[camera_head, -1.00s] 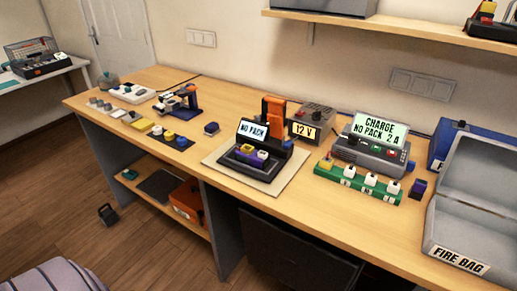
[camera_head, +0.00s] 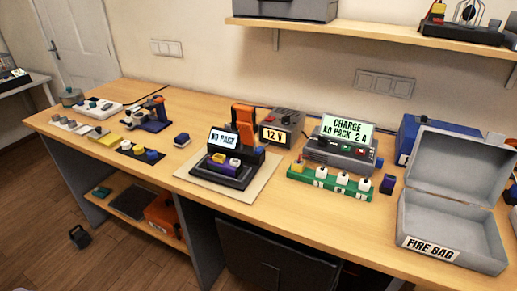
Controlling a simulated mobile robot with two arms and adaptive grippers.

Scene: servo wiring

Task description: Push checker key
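The checker (camera_head: 226,160) is a black device with an orange upright part (camera_head: 243,122) at its back. It stands on a pale mat (camera_head: 262,181) in the middle of the wooden bench. Its tilted screen (camera_head: 224,139) reads "NO PACK". Neither of my grippers shows in the view.
A charger (camera_head: 344,144) reads "CHARGE NO PACK 2 A" behind a green strip (camera_head: 329,183) with white plugs. A grey power box (camera_head: 281,131) shows "12 V". An open fire bag box (camera_head: 452,205) stands at right. Small parts lie at left. The bench front is clear.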

